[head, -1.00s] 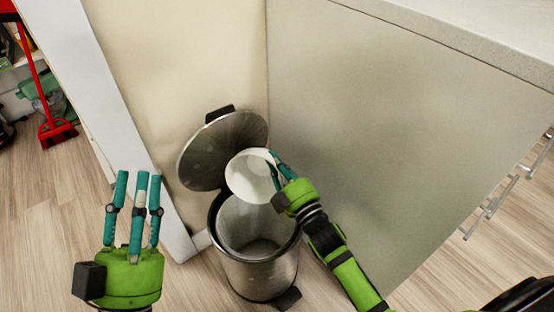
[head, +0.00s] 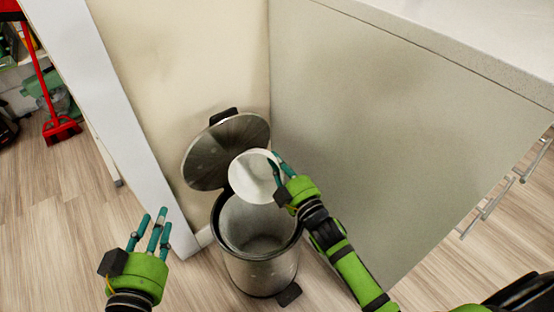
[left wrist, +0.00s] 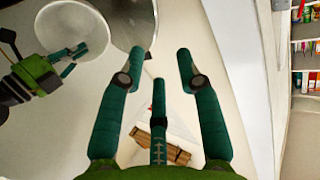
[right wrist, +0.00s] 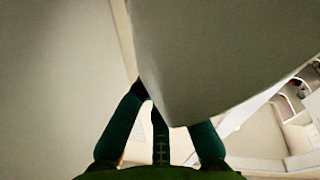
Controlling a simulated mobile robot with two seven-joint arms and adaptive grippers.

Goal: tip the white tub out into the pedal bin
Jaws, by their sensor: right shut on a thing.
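The white tub (head: 250,177) is held tilted above the pedal bin's opening, with its mouth facing the head camera; its inside looks empty. My right gripper (head: 277,165) is shut on the tub's right rim. The tub fills much of the right wrist view (right wrist: 225,50) and also shows in the left wrist view (left wrist: 72,35). The steel pedal bin (head: 258,272) stands on the floor with its round lid (head: 215,155) raised behind it. The bin looks empty inside. My left gripper (head: 156,228) is open and empty, left of the bin.
A pale cabinet side (head: 400,130) with a worktop (head: 480,45) stands close on the right. A beige wall (head: 190,60) and a white upright panel (head: 105,110) stand behind and left. A red broom (head: 60,128) is at far left. Wooden floor is free at lower left.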

